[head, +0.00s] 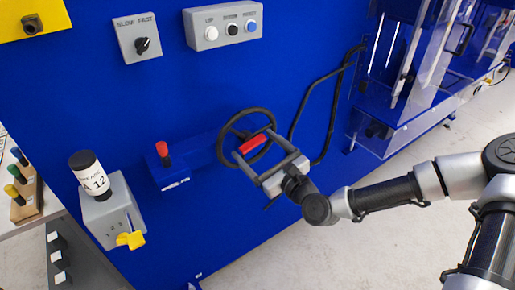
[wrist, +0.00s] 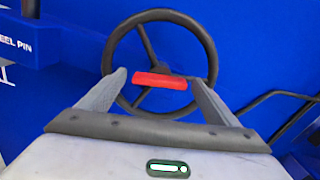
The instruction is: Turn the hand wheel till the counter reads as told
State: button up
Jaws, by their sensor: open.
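The black hand wheel (head: 236,116) stands out from the blue panel in the middle of the head view. It also shows in the wrist view (wrist: 160,15), with its spokes. A red bar (wrist: 160,79) lies across the wheel near its middle; it also shows in the head view (head: 252,144). My gripper (head: 257,148) is open in front of the wheel, one finger on each side of the red bar. In the wrist view the fingers of my gripper (wrist: 153,82) sit near the bar's ends; I cannot tell whether they touch it. No counter reading can be made out.
A red-knobbed pin (head: 162,150) stands left of the wheel. Above are a speed switch (head: 139,38) and a button box (head: 223,27).

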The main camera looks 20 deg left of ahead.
jog(key=c, duration=1.5)
jog(key=shift+m, duration=1.1)
jog(key=o, duration=1.5)
jog(key=shift+d, duration=0.1)
jog(key=p+v, duration=0.6)
jog(key=v, duration=1.1)
jog(key=shift+s, duration=0.25)
